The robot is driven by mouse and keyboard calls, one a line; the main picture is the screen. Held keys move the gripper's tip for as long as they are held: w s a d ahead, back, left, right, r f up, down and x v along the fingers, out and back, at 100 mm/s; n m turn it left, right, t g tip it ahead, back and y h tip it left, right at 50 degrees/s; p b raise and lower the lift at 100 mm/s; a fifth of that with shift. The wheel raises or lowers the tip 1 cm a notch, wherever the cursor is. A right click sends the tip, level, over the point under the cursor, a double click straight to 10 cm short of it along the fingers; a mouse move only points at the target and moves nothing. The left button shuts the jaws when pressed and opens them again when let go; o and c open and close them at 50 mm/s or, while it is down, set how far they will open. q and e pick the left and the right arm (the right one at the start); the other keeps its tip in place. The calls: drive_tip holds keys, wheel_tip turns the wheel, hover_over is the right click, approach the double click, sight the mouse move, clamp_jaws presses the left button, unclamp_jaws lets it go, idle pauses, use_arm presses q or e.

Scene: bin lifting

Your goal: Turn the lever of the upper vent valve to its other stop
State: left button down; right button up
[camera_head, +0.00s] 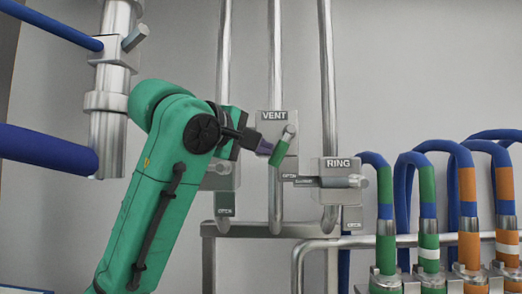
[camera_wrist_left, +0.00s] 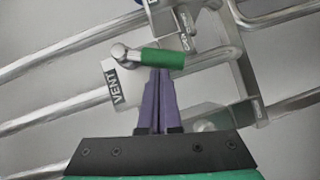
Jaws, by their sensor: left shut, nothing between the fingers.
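The vent valve has a grey plate marked VENT (camera_head: 274,116), which also shows in the wrist view (camera_wrist_left: 115,84). Its lever has a metal pivot end and a green grip (camera_head: 285,148); in the head view it slants down and slightly left from the pivot. The green grip (camera_wrist_left: 163,59) also shows in the wrist view. My left gripper (camera_head: 266,148) is shut and empty, its purple fingers beside the grip on its left side. In the wrist view its fingertips (camera_wrist_left: 158,72) reach the grip's edge; I cannot tell whether they touch. My right gripper is not in view.
The RING valve (camera_head: 340,164), with a horizontal metal lever, sits to the lower right. Another valve (camera_head: 221,176) is partly hidden behind my arm. Vertical pipes run behind. Blue hoses with green and orange bands (camera_head: 429,190) stand at right. A thick pipe (camera_head: 110,140) stands at left.

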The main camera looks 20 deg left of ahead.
use_arm(q)
drive_tip(key=shift+w+d+f+n+t+h+b, duration=0.1)
drive_tip(key=shift+d+f+n+t+h+b, duration=0.25)
drive_tip(key=shift+b, duration=0.6)
drive_tip(key=shift+d+f+n+t+h+b, duration=0.15)
drive_tip(key=shift+f+n+b, duration=0.3)
drive_tip(key=shift+b, duration=0.5)
drive_tip(key=shift+d+f+n+t+b, duration=0.2)
drive_tip(key=shift+n+t+b, duration=0.15)
drive_tip(key=shift+b, duration=0.2)
drive_tip(key=shift+w+d, duration=0.1)
drive_tip(key=shift+d, duration=0.2)
drive_tip(key=shift+w, duration=0.1)
